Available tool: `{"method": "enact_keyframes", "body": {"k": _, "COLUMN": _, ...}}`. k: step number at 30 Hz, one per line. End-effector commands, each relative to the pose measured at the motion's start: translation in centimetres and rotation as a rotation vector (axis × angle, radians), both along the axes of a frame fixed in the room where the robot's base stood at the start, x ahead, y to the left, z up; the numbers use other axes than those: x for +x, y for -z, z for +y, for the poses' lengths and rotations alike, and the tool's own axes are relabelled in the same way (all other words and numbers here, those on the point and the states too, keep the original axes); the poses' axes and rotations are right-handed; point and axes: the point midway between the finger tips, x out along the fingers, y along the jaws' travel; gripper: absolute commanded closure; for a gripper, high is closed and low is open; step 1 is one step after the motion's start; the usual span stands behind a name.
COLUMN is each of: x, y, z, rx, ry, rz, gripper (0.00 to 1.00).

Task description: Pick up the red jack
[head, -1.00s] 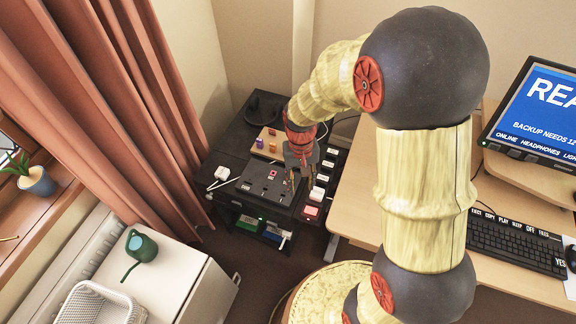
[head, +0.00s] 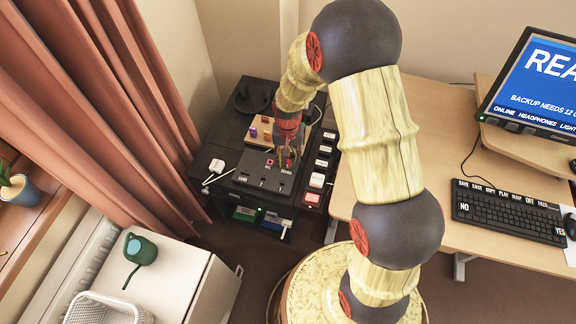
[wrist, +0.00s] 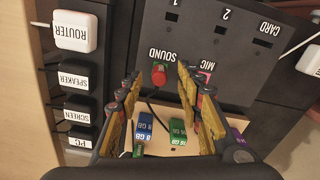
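The red jack (wrist: 159,73) stands in a dark panel (wrist: 222,84) beside the label SOUND in the wrist view. My gripper (wrist: 158,80) is open, with one finger on each side of the jack in this view. I see a gap between the jack and both fingers, and nothing is held. I cannot tell how far the fingertips are above the panel. In the head view my gripper (head: 287,158) hangs over the right part of the panel (head: 262,180) and largely hides the jack.
A pink plug (wrist: 205,76) sits by MIC, close to the right finger. A wooden tray (head: 262,139) holds small coloured blocks. The desk (head: 440,130) stands at the right.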

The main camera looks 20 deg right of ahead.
Motion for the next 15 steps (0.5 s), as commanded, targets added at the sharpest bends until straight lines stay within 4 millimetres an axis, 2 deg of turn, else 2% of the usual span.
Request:
{"method": "enact_keyframes", "body": {"k": 1, "x": 0.0, "y": 1.3, "z": -0.1, "rx": -0.001, "ry": 0.001, "rz": 0.001, "gripper": 0.64}}
{"method": "enact_keyframes", "body": {"k": 4, "x": 0.0, "y": 2.3, "z": -0.1, "rx": 0.000, "ry": 0.000, "rz": 0.001, "gripper": 0.64}}
{"method": "enact_keyframes", "body": {"k": 12, "x": 0.0, "y": 2.4, "z": 0.0, "rx": 0.000, "ry": 0.000, "rz": 0.000, "gripper": 0.64}}
{"method": "enact_keyframes", "body": {"k": 15, "x": 0.0, "y": 2.4, "z": 0.0, "rx": 0.000, "ry": 0.000, "rz": 0.000, "gripper": 0.70}}
